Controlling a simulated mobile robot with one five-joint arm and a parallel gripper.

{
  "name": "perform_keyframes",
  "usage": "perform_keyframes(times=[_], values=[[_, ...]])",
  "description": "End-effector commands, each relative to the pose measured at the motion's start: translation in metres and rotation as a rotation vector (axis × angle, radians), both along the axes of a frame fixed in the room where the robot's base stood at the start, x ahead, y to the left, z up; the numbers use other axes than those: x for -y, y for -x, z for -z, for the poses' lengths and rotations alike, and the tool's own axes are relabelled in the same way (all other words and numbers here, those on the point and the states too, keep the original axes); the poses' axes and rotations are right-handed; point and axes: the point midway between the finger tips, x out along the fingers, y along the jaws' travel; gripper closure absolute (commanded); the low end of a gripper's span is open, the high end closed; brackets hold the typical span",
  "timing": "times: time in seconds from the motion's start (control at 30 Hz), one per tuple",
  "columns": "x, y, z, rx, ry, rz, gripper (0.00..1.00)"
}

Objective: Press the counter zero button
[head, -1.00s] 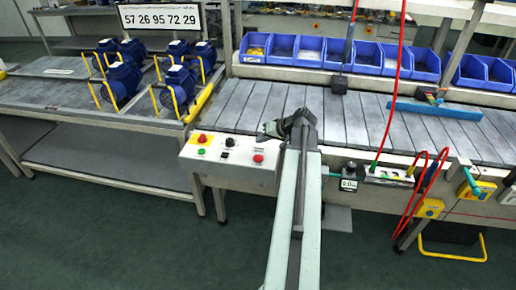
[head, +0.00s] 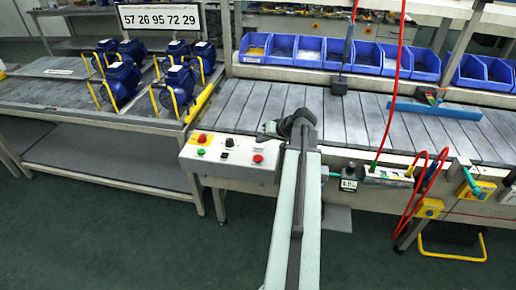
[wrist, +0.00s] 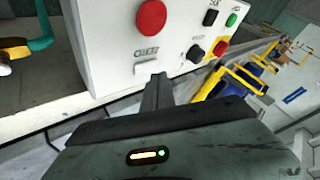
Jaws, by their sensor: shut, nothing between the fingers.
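A pale control box (head: 229,171) is fixed at the front of the line, left of my arm. It carries a large red button (head: 258,158), also in the wrist view (wrist: 151,16), with a label (wrist: 146,53) too blurred to read surely. A small white square (wrist: 144,67) lies beside that label; I cannot tell if it is the counter zero button. My gripper (wrist: 159,79) is shut and empty, its tips close to the white square. I cannot tell whether they touch the box. In the head view my arm hides the gripper's tips.
The box also has a red stop button on yellow (head: 202,138), a green button (head: 201,152) and black controls (head: 229,142). A small display (head: 349,184) is right of my arm. Blue pumps (head: 122,78) stand left; blue bins (head: 309,51) line the back.

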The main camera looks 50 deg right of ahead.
Motion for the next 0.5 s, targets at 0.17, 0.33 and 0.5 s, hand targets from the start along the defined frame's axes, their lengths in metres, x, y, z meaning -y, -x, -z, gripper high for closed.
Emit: perform_keyframes(times=[0.17,0.33,0.5], values=[[-0.0002,-0.0002,0.0000,0.000,0.000,0.000,1.00],[-0.0002,-0.0003,0.0009,0.000,0.000,0.000,1.00],[-0.0002,-0.0017,0.0077,0.000,0.000,0.000,1.00]])
